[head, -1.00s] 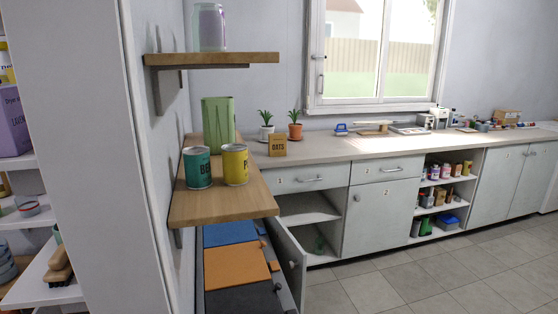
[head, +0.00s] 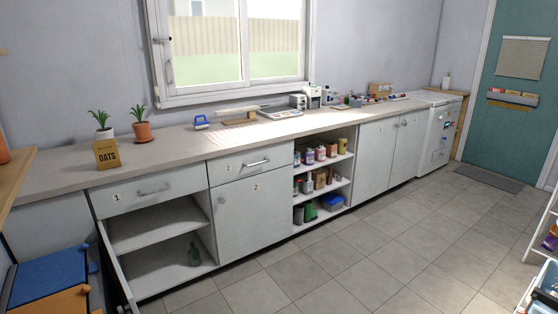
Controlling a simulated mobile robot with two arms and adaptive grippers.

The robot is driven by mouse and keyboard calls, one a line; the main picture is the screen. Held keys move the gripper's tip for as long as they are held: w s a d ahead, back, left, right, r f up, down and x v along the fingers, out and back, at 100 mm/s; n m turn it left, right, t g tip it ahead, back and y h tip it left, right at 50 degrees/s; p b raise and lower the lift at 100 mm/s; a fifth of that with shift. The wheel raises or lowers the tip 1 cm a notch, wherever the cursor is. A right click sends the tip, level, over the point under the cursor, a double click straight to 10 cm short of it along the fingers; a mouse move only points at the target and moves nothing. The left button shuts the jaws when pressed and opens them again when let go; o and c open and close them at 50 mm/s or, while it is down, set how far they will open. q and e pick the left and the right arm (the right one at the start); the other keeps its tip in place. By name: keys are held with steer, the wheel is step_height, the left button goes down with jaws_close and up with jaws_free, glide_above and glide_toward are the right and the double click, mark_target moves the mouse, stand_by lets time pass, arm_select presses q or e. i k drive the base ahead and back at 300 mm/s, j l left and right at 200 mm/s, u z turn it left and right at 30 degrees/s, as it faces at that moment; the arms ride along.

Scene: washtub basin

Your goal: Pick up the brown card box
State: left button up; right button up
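A brown card box (head: 380,89) stands far back on the counter, towards its right end against the wall. It is small in the head view, and small items in front partly hide its lower part. A brown-yellow box marked OATS (head: 106,154) stands upright at the counter's left front edge. Neither of my grippers is in view.
The long counter (head: 190,143) holds plant pots, a blue-handled brush (head: 201,123), a board and small appliances. Below, the left cabinet's door stands open and open shelves (head: 322,180) hold cans. The tiled floor (head: 390,240) in front is largely clear. A white rack stands at right.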

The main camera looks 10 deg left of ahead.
mark_target(106, 155)
steer(key=i+l, duration=0.2)
steer(key=i, duration=0.3)
steer(key=i+l+z, duration=0.1)
steer(key=i, duration=0.4)
steer(key=i+u, duration=0.6)
steer(key=u, duration=0.2)
steer(key=i+l+u, duration=0.15)
steer(key=i+u, duration=0.15)
steer(key=u, duration=0.15)
steer(key=i+l+u, duration=0.25)
steer(key=u, duration=0.15)
